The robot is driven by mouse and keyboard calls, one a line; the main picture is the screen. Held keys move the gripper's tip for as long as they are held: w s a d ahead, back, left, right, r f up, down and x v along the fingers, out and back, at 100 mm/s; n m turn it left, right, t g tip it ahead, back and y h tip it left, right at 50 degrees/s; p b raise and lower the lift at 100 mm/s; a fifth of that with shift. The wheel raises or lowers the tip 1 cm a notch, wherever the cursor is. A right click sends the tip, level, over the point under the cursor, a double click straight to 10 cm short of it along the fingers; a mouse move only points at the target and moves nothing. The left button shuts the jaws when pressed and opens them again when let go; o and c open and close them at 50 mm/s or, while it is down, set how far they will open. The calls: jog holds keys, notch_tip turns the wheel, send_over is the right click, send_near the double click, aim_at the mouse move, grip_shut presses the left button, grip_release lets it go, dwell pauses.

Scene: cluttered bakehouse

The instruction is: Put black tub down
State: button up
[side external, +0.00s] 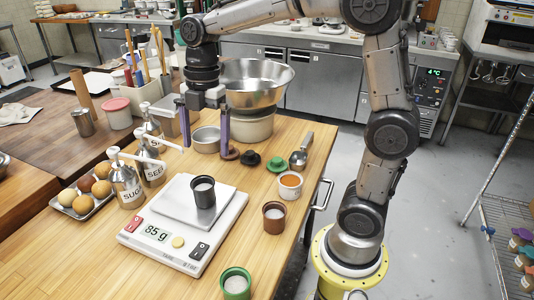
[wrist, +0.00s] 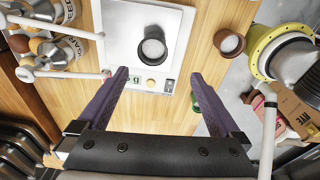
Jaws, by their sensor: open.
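The black tub (side external: 203,193), with white contents, stands upright on the metal plate of the white scale (side external: 160,236). The scale's display reads 85 g. In the wrist view the black tub (wrist: 152,47) stands on the scale (wrist: 114,42), beyond my fingertips. My gripper (side external: 206,150) is open and empty, behind the tub and apart from it, with its purple fingers pointing down. In the wrist view the fingers of my gripper (wrist: 160,76) are spread wide with nothing between them.
A brown tub (side external: 274,218), a green tub (side external: 236,284) and a ramekin of orange powder (side external: 290,186) stand right of the scale. Pump bottles (side external: 127,187) and an egg tray (side external: 65,209) are left. A large steel bowl (side external: 254,84) is behind my gripper.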

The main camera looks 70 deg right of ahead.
jog(key=s+m+t+h, duration=0.1)
jog(key=s+m+t, duration=0.4)
jog(key=s+m, duration=1.3)
jog(key=shift+f+m, duration=0.25)
jog(key=shift+m, duration=0.05)
jog(key=shift+d, duration=0.1)
dwell(2.7)
